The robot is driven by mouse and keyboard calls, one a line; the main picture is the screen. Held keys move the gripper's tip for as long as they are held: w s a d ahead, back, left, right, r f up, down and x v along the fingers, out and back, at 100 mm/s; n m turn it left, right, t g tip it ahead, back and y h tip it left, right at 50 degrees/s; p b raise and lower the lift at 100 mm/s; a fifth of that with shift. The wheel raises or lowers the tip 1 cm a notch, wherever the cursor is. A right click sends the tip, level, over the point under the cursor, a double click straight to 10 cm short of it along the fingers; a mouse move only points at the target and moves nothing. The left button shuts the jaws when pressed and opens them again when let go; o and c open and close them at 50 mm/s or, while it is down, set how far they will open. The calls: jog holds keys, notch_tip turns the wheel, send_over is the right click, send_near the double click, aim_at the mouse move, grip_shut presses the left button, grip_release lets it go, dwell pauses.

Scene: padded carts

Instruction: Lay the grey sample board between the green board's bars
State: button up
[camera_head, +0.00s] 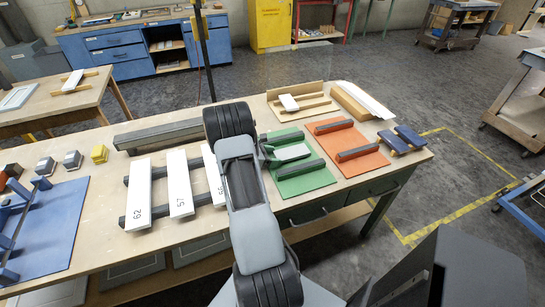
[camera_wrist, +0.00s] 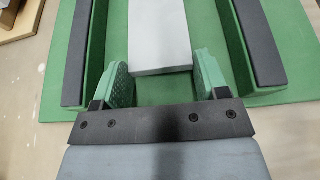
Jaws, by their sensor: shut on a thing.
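The green board (camera_head: 312,180) lies on the table right of my arm, with two dark-topped bars on it. In the wrist view, the left bar (camera_wrist: 76,50) and right bar (camera_wrist: 258,42) flank the grey sample board (camera_wrist: 160,35). The sample board (camera_head: 291,152) runs roughly parallel to them, apart from both. In the head view my gripper (camera_head: 271,153) is partly hidden by my arm. I cannot tell whether the sample board touches the green board's floor.
An orange board (camera_head: 368,161) with two bars lies just right, and blue-topped blocks (camera_head: 402,139) stand beyond it. A cardboard tray (camera_head: 316,105) with a pale board is behind. White numbered boards (camera_head: 180,184) rest on dark bars left of my arm. A long grey beam (camera_head: 155,136) lies behind them.

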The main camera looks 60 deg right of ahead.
jog(key=shift+f+b, duration=0.3)
jog(key=shift+f, duration=0.1)
